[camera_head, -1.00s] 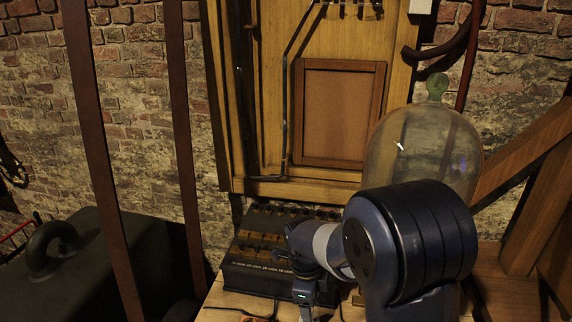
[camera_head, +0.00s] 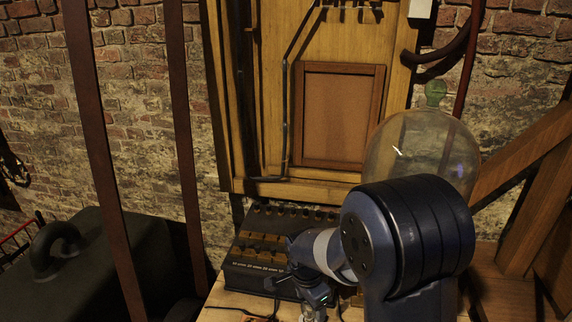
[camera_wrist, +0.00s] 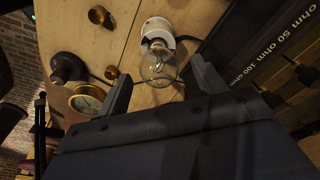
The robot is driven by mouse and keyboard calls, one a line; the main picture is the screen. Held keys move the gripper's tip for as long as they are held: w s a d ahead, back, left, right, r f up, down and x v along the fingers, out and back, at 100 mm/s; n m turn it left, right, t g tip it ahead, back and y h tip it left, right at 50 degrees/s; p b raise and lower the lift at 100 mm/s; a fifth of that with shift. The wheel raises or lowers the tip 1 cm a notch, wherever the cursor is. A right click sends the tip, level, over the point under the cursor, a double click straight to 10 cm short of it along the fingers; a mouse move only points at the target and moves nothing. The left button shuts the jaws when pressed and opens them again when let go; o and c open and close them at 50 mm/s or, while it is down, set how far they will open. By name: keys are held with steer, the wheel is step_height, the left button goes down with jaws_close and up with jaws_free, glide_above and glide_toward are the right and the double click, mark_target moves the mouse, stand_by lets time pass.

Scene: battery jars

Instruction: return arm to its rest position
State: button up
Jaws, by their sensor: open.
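My gripper (camera_wrist: 163,84) is open, with its two dark fingers spread apart in the wrist view. A clear glass bulb (camera_wrist: 158,66) in a white socket (camera_wrist: 157,30) shows just past the fingertips, in line with the space between them. I cannot tell how far the bulb is from the fingers. In the head view my arm reaches over the wooden bench from the lower right. The wrist end of the arm is low in front of the resistance box (camera_head: 262,283), and the fingers cannot be made out there.
A glass bell jar (camera_head: 412,150) stands behind my arm. In the wrist view, a brass-rimmed gauge (camera_wrist: 88,98), a black knob (camera_wrist: 68,68) and brass knobs (camera_wrist: 98,15) lie left of the bulb. A dark case (camera_head: 90,265) with a handle stands at left.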

steer(key=shift+n+p, duration=0.4)
steer(key=shift+n, duration=0.8)
steer(key=shift+s+a+r+b, duration=0.1)
steer(key=shift+r+b, duration=0.05)
steer(key=shift+r, duration=1)
steer(key=shift+s+a+r+b, duration=0.1)
steer(key=shift+a+r, duration=0.05)
steer(key=shift+r, duration=1.05)
steer(key=shift+s+a+r+b, duration=0.1)
steer(key=shift+r+b, duration=0.05)
steer(key=shift+r, duration=1)
